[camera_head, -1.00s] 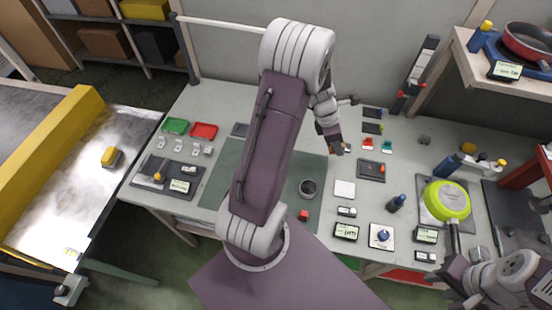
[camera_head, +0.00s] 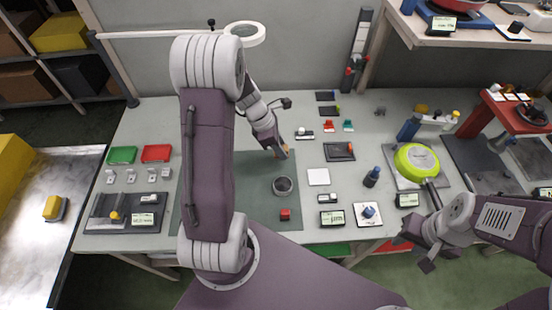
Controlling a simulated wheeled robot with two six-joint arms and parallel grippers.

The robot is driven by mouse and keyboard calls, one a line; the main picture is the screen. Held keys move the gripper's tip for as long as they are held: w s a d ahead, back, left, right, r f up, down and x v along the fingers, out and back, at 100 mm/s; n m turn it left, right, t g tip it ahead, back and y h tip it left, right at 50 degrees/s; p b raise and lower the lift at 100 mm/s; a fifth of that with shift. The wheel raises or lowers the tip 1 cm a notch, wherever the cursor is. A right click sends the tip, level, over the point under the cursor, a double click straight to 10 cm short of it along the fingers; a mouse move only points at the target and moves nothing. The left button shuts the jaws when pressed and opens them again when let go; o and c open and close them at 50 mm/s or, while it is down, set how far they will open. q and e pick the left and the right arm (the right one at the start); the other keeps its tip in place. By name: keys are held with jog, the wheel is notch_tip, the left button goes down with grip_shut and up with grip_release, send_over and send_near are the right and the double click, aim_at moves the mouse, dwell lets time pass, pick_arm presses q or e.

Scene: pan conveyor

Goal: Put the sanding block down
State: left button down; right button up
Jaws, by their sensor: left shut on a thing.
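My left gripper (camera_head: 280,155) is shut on a small orange-tan thing (camera_head: 284,148), likely the sanding block. Most of it is hidden by the fingers. The gripper is over the upper right part of the dark green mat (camera_head: 250,180) on the bench; I cannot tell whether the held thing touches the mat. My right gripper (camera_head: 427,263) is at the lower right, off the bench's front edge, and its jaw opening is unclear.
The mat's middle looks clear.

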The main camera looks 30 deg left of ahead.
aim_at(276, 163)
pick_arm(q)
jog(key=shift+s+a+f, duration=0.35)
jog(key=shift+a+f, duration=0.25)
jog(key=shift+a, duration=0.15)
notch_tip(276, 163, down, 4)
jog(key=shift+r+b, duration=0.15)
jog(key=shift+b, duration=0.45)
jog(key=c, duration=1.1)
grip_release()
jog(key=shift+o, duration=0.2)
